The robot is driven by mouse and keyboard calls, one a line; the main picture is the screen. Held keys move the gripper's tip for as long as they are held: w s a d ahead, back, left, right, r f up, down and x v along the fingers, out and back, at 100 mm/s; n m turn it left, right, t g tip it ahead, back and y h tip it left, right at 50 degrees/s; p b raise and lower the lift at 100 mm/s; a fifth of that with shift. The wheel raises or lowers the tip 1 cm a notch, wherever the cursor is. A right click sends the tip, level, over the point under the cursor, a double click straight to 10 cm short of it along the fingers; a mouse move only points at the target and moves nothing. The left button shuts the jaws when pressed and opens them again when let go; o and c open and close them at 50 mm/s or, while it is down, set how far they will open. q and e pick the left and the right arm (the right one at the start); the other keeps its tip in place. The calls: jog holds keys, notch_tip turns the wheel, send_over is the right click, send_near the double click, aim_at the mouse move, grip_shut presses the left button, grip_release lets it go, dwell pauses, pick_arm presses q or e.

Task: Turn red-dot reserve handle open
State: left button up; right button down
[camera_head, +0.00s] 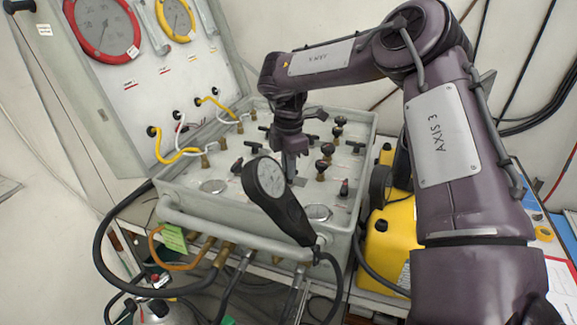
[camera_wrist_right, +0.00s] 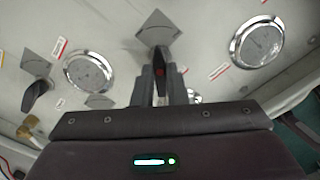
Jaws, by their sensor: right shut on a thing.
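The reserve handle (camera_wrist_right: 159,64), dark with a red mark on it, is between the two fingers of my right gripper (camera_wrist_right: 161,84) in the right wrist view. A grey diamond-shaped plate (camera_wrist_right: 158,27) is on the panel just beyond it. In the head view my right gripper (camera_head: 291,168) reaches down to the top of the grey air panel (camera_head: 222,178), and its fingers hide the handle there. The gripper is shut on the handle. My left gripper is in neither view.
A similar dark handle (camera_wrist_right: 36,94) is to the left, with round gauges (camera_wrist_right: 88,72) on both sides of the gripped handle. Several black knobs (camera_head: 327,149) crowd the panel near my gripper. A black handheld gauge (camera_head: 277,196) stands at the panel's front, above a grey rail (camera_head: 225,232).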

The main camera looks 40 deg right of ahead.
jog(key=n, duration=0.4)
jog(key=shift+n, duration=0.3)
jog(key=shift+n+p, duration=0.45)
jog(key=shift+n, duration=1.15)
jog(key=c, duration=1.5)
grip_release()
jog(key=shift+o, duration=0.2)
jog(key=shift+r, duration=0.1)
notch_tip(320, 180, up, 8)
jog(key=shift+f+p, duration=0.15)
jog(key=shift+p, duration=0.45)
